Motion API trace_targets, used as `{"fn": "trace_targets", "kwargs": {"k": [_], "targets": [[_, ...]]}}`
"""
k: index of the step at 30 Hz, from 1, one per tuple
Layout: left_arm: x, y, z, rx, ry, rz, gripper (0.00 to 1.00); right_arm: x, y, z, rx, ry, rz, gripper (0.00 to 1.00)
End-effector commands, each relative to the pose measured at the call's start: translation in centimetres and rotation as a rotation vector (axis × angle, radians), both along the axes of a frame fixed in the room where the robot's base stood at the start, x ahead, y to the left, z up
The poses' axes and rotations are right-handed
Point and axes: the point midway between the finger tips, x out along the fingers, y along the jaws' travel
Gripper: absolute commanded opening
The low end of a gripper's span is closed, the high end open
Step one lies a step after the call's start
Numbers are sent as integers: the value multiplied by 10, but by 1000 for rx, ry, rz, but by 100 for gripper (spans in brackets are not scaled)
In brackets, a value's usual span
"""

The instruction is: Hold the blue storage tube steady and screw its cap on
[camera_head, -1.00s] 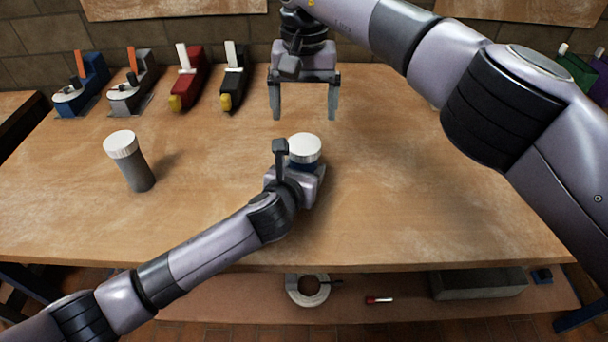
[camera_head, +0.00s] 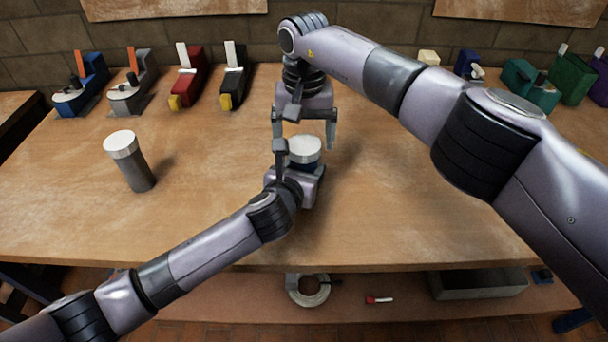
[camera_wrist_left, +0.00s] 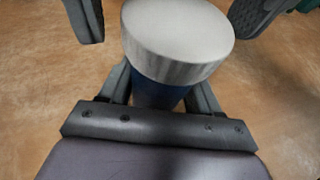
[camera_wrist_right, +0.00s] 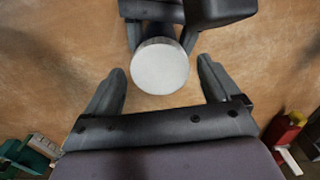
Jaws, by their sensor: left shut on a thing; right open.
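The blue storage tube (camera_head: 303,167) stands upright over the middle of the bench, mostly hidden in the head view. Its blue wall (camera_wrist_left: 160,96) shows better in the left wrist view. The white cap (camera_head: 305,147) sits on its top; I cannot tell how tightly. My left gripper (camera_head: 300,173) is shut around the tube below the cap. My right gripper (camera_head: 304,146) is open and points down just above and behind the cap. In the right wrist view the cap (camera_wrist_right: 160,67) lies between the two spread fingertips, with no contact visible.
A grey tube with a white cap (camera_head: 136,170) stands at the left. Blue, grey, red and black tools (camera_head: 187,84) line the back left; more tools (camera_head: 530,85) stand at the back right. A ring (camera_head: 308,290) and a grey bin (camera_head: 480,285) are on the low shelf.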

Motion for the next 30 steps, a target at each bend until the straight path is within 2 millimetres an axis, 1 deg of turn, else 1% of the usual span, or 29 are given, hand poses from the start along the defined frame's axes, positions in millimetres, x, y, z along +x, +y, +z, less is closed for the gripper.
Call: {"fn": "trace_targets", "kwargs": {"k": [1, 4, 12, 13, 14, 15, 17, 18, 22, 25, 30], "targets": [[0, 0, -1, 1, 2, 0, 0, 0, 0, -4, -1, 1, 0, 89], [0, 0, -1, 1, 2, 0, 0, 0, 0, -9, -1, 0, 0, 89], [0, 0, -1, 1, 2, 0, 0, 0, 0, -10, -1, -1, 0, 89], [0, 0, -1, 1, 2, 0, 0, 0, 0, -10, -1, -1, 0, 86], [0, 0, -1, 1, 2, 0, 0, 0, 0, -10, -1, -1, 0, 76], [0, 0, -1, 1, 2, 0, 0, 0, 0, -10, -1, -1, 0, 63], [0, 0, -1, 1, 2, 0, 0, 0, 0, -10, -1, -1, 0, 44], [0, 0, -1, 1, 2, 0, 0, 0, 0, -10, -1, -1, 0, 32], [0, 0, -1, 1, 2, 0, 0, 0, 0, -10, -1, -1, -10, 32], [0, 0, -1, 1, 2, 0, 0, 0, 0, -10, -1, -1, -73, 32], [0, 0, -1, 1, 2, 1, 0, 0, 0, -10, -1, -2, -322, 32]]}}
